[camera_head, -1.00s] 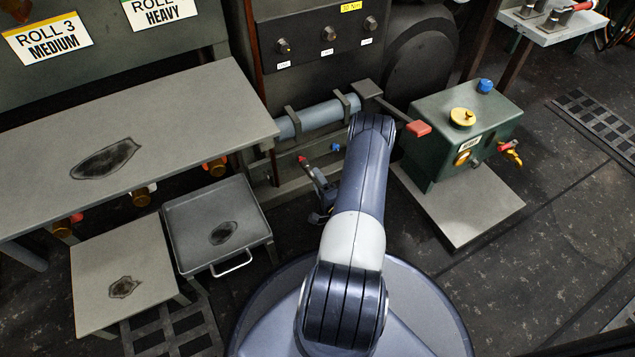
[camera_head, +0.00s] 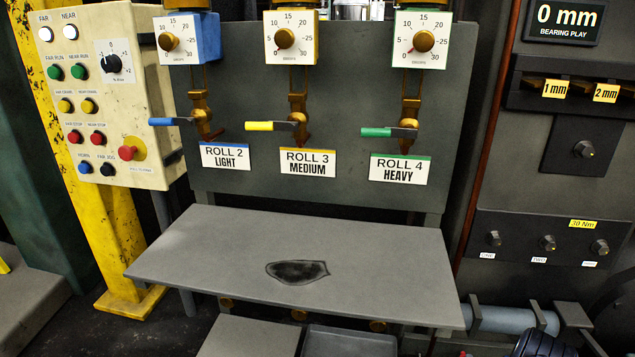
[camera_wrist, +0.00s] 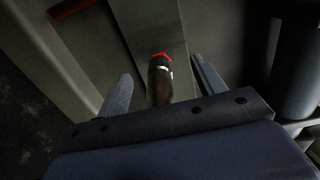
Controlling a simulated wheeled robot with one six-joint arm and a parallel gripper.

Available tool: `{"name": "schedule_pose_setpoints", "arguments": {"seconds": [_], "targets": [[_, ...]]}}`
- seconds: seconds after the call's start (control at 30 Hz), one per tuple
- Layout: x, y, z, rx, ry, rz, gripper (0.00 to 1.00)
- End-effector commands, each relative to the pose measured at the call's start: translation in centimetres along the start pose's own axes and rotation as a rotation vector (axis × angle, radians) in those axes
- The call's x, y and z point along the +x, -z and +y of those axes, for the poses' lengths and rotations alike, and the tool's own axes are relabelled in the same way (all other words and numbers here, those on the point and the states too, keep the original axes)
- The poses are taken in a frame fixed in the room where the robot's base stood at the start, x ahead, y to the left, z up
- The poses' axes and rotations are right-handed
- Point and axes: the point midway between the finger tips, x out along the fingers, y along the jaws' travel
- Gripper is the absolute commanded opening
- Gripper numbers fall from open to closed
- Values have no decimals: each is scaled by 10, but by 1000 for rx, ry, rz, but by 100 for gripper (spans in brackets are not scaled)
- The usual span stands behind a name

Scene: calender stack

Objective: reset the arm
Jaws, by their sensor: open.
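My gripper (camera_wrist: 161,67) is open in the wrist view, its two grey fingers spread apart. A dark cylindrical piece with a red end (camera_wrist: 160,80) shows between the fingers, with visible gaps on both sides. I cannot tell its exact depth relative to the fingertips. In the head view, only a dark part of my arm shows at the bottom right edge; my gripper is out of that view.
A grey table (camera_head: 200,250) with a dark patch stands before the roll panel (camera_head: 330,100) with its gauges and coloured levers. A cream button box (camera_head: 118,110) is at left. A grey-blue cylinder (camera_head: 505,320) lies at lower right. In the wrist view, a grey plate (camera_wrist: 150,25) lies beyond the fingers.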

Motion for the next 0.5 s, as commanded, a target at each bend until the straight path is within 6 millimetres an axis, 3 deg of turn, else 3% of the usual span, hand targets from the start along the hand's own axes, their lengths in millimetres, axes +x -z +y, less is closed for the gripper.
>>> {"name": "schedule_pose_setpoints", "arguments": {"seconds": [0.23, 0.5], "targets": [[-5, 1, 0, 0, 0, 2, 65], [-40, 1, 0, 0, -1, 3, 65]]}}
